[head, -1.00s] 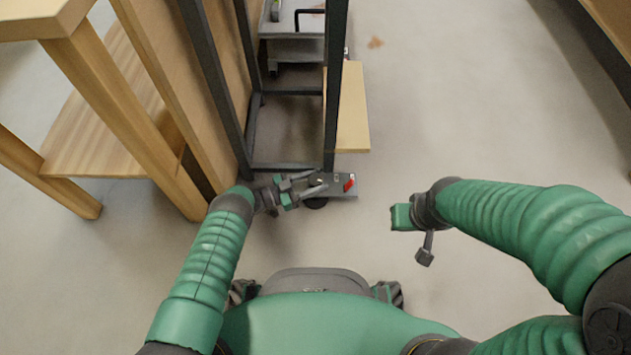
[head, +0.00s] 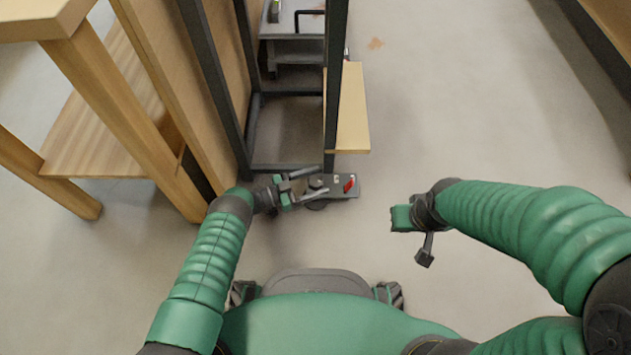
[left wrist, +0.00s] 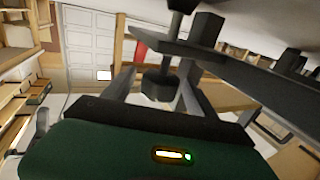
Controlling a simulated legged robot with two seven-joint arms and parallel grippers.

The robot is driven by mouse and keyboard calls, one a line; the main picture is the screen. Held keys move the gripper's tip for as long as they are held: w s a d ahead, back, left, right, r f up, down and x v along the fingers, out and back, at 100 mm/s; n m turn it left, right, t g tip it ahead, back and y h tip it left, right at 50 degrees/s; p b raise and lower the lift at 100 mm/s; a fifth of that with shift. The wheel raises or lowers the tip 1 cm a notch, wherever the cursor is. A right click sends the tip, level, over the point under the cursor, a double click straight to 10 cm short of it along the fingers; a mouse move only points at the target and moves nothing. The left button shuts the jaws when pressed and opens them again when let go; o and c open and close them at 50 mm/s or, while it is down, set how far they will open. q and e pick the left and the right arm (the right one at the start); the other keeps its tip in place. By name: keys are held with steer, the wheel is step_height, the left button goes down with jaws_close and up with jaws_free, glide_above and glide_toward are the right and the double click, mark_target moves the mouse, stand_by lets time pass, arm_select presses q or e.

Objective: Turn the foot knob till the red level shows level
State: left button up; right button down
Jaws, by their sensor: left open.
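A grey plate (head: 341,193) sticks out at the foot of the dark metal frame. The red level (head: 349,184) sits on it, looking tilted; its exact reading is too small to tell. A red patch also shows in the left wrist view (left wrist: 140,50). My left gripper (head: 324,180) is open, its fingers spread on either side of the foot knob (head: 316,183). In the left wrist view a dark knob (left wrist: 158,86) stands between the fingers, with gaps that look clear. My right gripper (head: 412,234) hangs empty over the floor, right of the plate; its opening is unclear.
The dark frame's upright (head: 336,90) rises just behind the plate, with a pale wooden board (head: 352,110) beside it. A wooden bench (head: 110,120) stands at left, close to my left arm. The floor (head: 450,120) to the right is clear.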

arm_select(q)
steer(key=v, duration=1.6)
steer(key=shift+a+p, duration=0.4)
steer(key=shift+p, duration=0.05)
steer(key=shift+s+f, duration=0.1)
steer(key=shift+f, duration=0.05)
